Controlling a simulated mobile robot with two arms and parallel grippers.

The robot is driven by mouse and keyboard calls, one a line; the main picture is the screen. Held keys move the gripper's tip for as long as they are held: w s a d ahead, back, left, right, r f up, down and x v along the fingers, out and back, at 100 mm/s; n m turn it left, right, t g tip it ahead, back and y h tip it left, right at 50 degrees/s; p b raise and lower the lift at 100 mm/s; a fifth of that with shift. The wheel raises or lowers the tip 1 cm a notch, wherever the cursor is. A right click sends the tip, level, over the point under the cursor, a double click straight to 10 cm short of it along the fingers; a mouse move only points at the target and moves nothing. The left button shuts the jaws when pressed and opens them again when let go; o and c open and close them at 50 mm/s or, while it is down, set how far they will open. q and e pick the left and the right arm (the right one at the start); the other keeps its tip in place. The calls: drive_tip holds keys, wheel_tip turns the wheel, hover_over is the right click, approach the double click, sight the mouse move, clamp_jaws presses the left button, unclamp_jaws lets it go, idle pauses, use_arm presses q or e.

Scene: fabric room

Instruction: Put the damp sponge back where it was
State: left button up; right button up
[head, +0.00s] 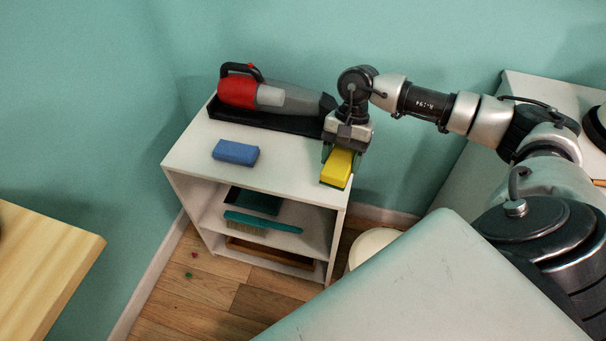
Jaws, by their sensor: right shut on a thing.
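My right gripper (342,151) is shut on a yellow sponge (337,168) with a dark green underside. It holds the sponge at the right front corner of the white shelf unit's top (290,180). I cannot tell whether the sponge touches the top. A blue sponge (236,152) lies on the left part of the same top, apart from the gripper. The picture does not show which sponge is damp. My left gripper is not in view.
A red and grey handheld vacuum (238,92) rests in a black tray (262,121) along the top's back. A teal brush (262,222) lies on the shelf below. A wooden table (45,265) stands at left. The shelf top's middle is clear.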

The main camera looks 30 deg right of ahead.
drive_tip(key=d+m+t+b, duration=0.1)
drive_tip(key=d+m+b, duration=0.1)
drive_tip(key=d+m, duration=0.15)
drive_tip(key=b, duration=0.1)
hover_over(303, 171)
drive_tip(key=d, duration=0.1)
drive_tip(key=shift+n+y, duration=0.25)
drive_tip(key=shift+y, duration=0.05)
drive_tip(key=f, duration=0.6)
drive_tip(key=shift+w+d, duration=0.15)
drive_tip(key=shift+w, duration=0.1)
wheel_tip(303, 171, down, 4)
drive_tip(key=shift+r+b, duration=0.2)
drive_tip(key=shift+b, duration=0.1)
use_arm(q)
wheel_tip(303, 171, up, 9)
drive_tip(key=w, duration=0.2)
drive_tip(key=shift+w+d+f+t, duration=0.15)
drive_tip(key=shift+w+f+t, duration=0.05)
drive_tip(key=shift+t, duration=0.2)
use_arm(e)
drive_tip(key=shift+f, duration=0.15)
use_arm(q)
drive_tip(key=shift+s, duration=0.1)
use_arm(e)
drive_tip(key=shift+f, duration=0.1)
drive_tip(key=o, duration=1)
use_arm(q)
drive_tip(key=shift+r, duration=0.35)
